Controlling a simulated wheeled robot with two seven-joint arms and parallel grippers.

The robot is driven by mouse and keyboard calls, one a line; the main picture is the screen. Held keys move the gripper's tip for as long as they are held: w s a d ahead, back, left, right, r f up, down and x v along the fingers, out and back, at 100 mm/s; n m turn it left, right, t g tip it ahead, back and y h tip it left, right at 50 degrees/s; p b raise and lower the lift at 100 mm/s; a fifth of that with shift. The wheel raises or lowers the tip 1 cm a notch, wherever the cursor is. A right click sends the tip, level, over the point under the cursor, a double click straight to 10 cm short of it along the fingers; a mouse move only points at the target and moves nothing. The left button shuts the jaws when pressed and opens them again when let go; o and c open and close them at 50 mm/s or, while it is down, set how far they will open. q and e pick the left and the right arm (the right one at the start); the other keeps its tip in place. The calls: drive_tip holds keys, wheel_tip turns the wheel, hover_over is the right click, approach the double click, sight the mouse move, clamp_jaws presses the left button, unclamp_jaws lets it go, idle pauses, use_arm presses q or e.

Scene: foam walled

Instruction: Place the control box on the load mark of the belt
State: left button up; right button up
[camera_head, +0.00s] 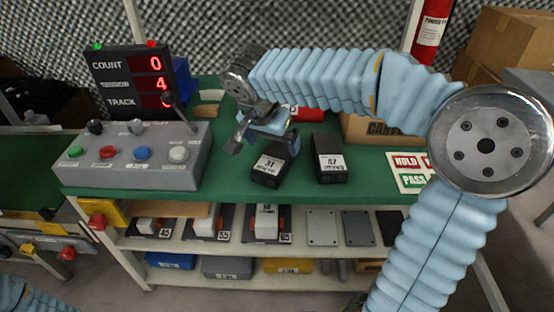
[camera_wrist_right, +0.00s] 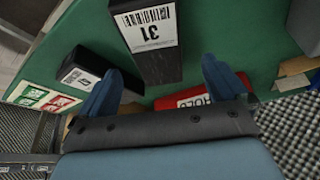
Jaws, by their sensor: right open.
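A black box with a white label reading 31 (camera_head: 268,170) lies on the green worktable (camera_head: 225,185); it also shows in the right wrist view (camera_wrist_right: 155,60). A second black box with a similar label (camera_head: 329,158) stands to its right. I cannot tell which is the control box. My right gripper (camera_head: 265,146) is open just above and behind the 31 box. In the right wrist view its blue fingers (camera_wrist_right: 163,88) are spread, with the 31 box beyond and between them. A green belt surface (camera_head: 30,172) shows at the left edge; no load mark is visible. My left gripper is out of view.
A grey button console (camera_head: 135,160) with a lever stands at the table's left, before a count display (camera_head: 132,78). HOLD and PASS cards (camera_head: 410,180) lie right. A cardboard carton (camera_head: 365,130) stands behind. Shelves below hold several devices and plates.

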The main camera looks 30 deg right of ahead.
sight(277, 153)
drive_tip(key=x, duration=0.5)
drive_tip(key=shift+s+d+f, duration=0.1)
drive_tip(key=shift+s+f, duration=0.05)
drive_tip(key=shift+f, duration=0.2)
drive_tip(key=c, duration=1.1)
drive_tip(key=shift+c, duration=1)
drive_tip(key=shift+r, duration=0.15)
